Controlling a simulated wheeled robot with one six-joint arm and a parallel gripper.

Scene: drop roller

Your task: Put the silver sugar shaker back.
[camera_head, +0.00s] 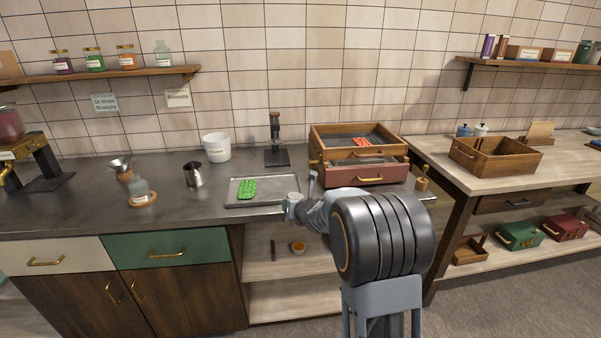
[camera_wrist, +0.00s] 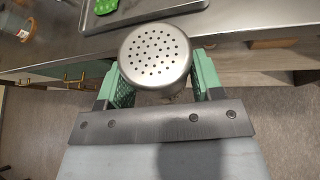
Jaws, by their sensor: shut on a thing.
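The silver sugar shaker (camera_wrist: 156,52) has a round lid with many small holes, facing the camera in the wrist view. My gripper (camera_wrist: 160,82) is shut on it, with one green finger on each side of its body. The lower part of the shaker is hidden behind its lid and my gripper. In the head view my gripper (camera_head: 293,203) is near the counter's front edge, just by the grey tray's front right corner. The shaker is too small and too covered there to make out clearly.
A grey tray (camera_head: 268,203) with a green mould (camera_head: 246,188) lies on the dark counter. A steel jug (camera_head: 194,176) and a glass jar (camera_head: 140,190) stand to its left. A red-fronted drawer box (camera_head: 366,173) stands to its right. A wooden crate (camera_head: 520,160) sits on the right table.

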